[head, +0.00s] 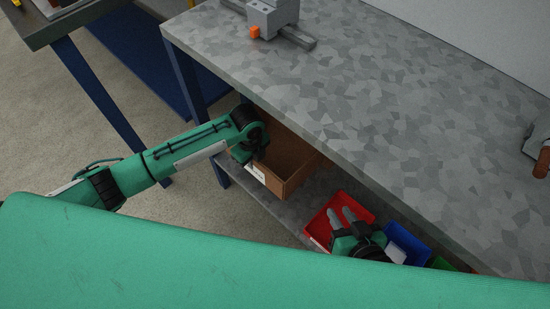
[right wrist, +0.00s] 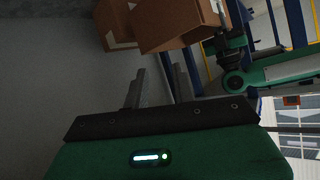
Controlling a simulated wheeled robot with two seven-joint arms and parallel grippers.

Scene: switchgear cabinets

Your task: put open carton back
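The open carton (head: 290,179) is a brown box with an open top. It sits at the front of the lower shelf, partly under the worktop, and looks tilted in the right wrist view (right wrist: 172,22). My left gripper (head: 252,150) is at the carton's near left wall, touching or very close to it. Its fingertips are hidden, so its grip cannot be made out. My right gripper (head: 342,216) is over the red bin, apart from the carton. Its two fingers show a gap with nothing between them, also in the right wrist view (right wrist: 158,88).
A red bin (head: 317,228), a blue bin (head: 408,243) and a green bin (head: 441,263) stand on the lower shelf (head: 262,208). Another brown carton (right wrist: 116,24) shows in the right wrist view. The worktop (head: 390,110) overhangs the shelf; a grey device (head: 272,15) stands on it.

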